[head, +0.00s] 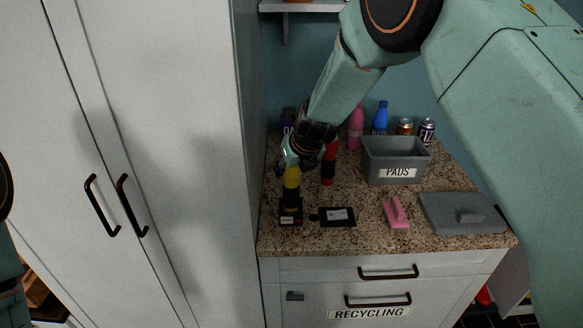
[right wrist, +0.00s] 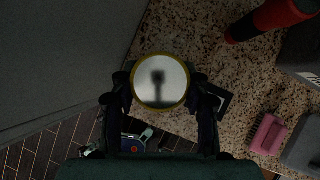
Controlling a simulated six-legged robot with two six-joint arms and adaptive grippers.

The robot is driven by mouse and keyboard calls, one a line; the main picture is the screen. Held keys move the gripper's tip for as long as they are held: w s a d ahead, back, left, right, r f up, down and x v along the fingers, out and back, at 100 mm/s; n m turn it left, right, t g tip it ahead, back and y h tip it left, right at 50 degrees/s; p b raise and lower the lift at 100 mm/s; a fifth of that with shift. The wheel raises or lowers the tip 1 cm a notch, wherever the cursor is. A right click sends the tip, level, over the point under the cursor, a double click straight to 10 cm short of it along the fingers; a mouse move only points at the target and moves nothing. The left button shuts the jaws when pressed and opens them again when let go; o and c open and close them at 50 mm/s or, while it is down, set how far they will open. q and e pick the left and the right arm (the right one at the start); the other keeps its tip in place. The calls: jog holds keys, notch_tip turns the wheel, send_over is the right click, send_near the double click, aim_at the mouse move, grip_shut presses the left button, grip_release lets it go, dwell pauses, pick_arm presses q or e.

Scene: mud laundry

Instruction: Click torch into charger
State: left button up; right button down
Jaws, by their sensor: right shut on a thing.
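The yellow and black torch (head: 291,178) stands roughly upright at the left of the granite counter. My right gripper (head: 291,166) is shut on its upper part from above. The dark charger (head: 290,219) sits directly below the torch near the counter's front edge. The torch's lower end meets or overlaps the charger in the picture; I cannot tell whether it is seated. In the right wrist view the torch's round lens with its yellow rim (right wrist: 160,81) lies between the fingers (right wrist: 160,95). The torch hides most of the charger there. My left gripper is not in view.
A red and black cylinder (head: 328,162) stands close behind the torch. A black card (head: 338,216), a pink brush (head: 396,213), a grey PADS bin (head: 395,161) and a grey lid (head: 463,213) lie to the right. A tall white cabinet (head: 170,150) stands close on the left.

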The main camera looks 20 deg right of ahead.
jog(key=shift+f, duration=0.1)
jog(key=shift+w+f, duration=0.25)
jog(key=shift+f, duration=0.05)
jog(key=shift+s, duration=0.2)
jog(key=shift+w+f+b, duration=0.1)
jog(key=shift+f+b, duration=0.2)
jog(key=shift+f, duration=0.25)
jog(key=c, duration=0.6)
grip_release()
jog(key=shift+r, duration=0.1)
